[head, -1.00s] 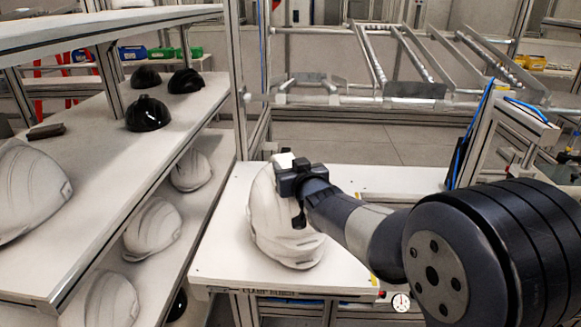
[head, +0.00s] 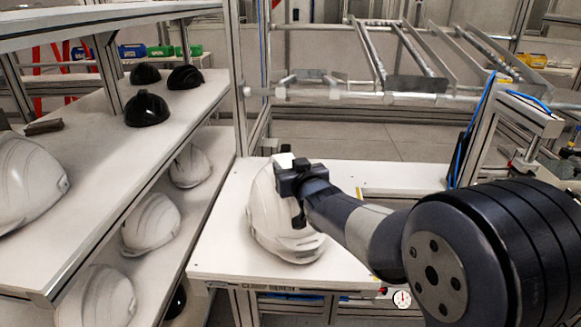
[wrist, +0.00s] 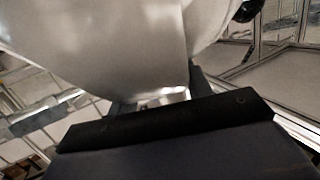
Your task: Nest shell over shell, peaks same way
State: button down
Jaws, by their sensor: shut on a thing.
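White helmet shells (head: 272,222) are on the white worktable in the head view. They look like one shell over another, with the lower rim close to the tabletop; how fully they sit together I cannot tell. My gripper (head: 287,163) is at the top back of the upper shell, shut on its edge. My wrist hides part of the right side. In the wrist view the pale shell (wrist: 120,45) fills the top, and the fingertips (wrist: 163,97) meet its edge. The peak's direction is not clear.
A shelf rack (head: 125,165) on the left holds several white shells on its lower level and black shells (head: 147,109) above. A large white shell (head: 28,182) sits at the near left. The worktable (head: 345,262) is clear at its front right. A metal roller frame (head: 400,60) stands behind.

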jog(key=shift+f, duration=0.1)
jog(key=c, duration=0.6)
grip_release()
jog(key=v, duration=1)
jog(key=shift+s+d, duration=0.15)
jog(key=shift+s, duration=0.2)
jog(key=shift+w, duration=0.1)
jog(key=x, duration=1)
jog(key=shift+w+a, duration=0.2)
jog(key=shift+w, duration=0.1)
jog(key=shift+s, duration=0.1)
